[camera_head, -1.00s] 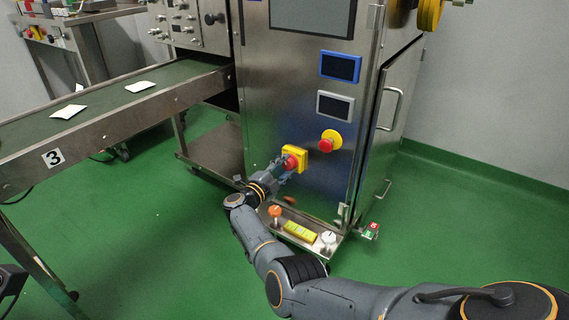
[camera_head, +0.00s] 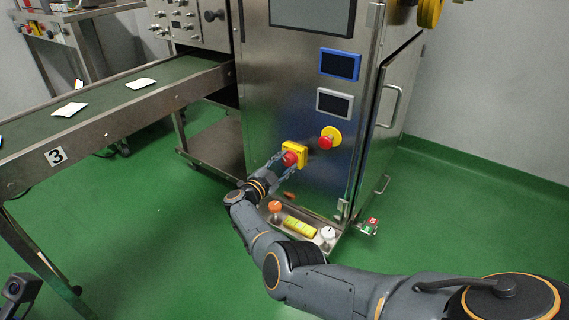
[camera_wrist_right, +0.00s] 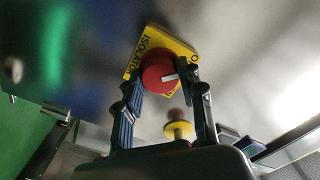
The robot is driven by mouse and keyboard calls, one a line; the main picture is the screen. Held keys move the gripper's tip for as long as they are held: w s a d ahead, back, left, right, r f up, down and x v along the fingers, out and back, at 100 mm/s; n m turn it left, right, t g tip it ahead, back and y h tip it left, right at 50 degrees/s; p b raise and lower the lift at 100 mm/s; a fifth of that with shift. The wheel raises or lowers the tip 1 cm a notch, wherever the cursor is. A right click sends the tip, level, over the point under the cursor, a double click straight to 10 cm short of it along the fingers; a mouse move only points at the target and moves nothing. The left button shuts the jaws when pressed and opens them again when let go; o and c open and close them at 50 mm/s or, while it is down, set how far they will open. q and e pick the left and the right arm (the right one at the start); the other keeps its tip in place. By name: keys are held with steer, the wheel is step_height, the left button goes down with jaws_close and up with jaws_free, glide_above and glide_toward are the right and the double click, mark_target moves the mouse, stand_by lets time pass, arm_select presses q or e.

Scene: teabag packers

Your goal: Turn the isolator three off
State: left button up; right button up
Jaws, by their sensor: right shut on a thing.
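The isolator is a red knob (camera_head: 290,158) on a square yellow plate (camera_head: 302,149), low on the steel machine's front. In the right wrist view the knob (camera_wrist_right: 155,74) sits before its yellow plate (camera_wrist_right: 148,40), which bears the word ISOLATOR. A pale mark on the knob points right in that view. My right gripper (camera_head: 283,159) reaches up to the knob from the lower left. In the right wrist view its fingers (camera_wrist_right: 162,80) stand on either side of the knob, shut on it. My left gripper is not in view.
A red button on a round yellow base (camera_head: 329,138) is right of the isolator. Below are a steel tray (camera_head: 335,243) with small items and a red-and-green tag (camera_head: 370,226). A conveyor (camera_head: 108,110) labelled 3 with white teabags runs at left. Green floor is free at right.

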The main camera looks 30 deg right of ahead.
steer(key=o, duration=1.2)
steer(key=shift+r, duration=0.15)
step_height(320, 180, up, 10)
steer(key=shift+f, duration=0.15)
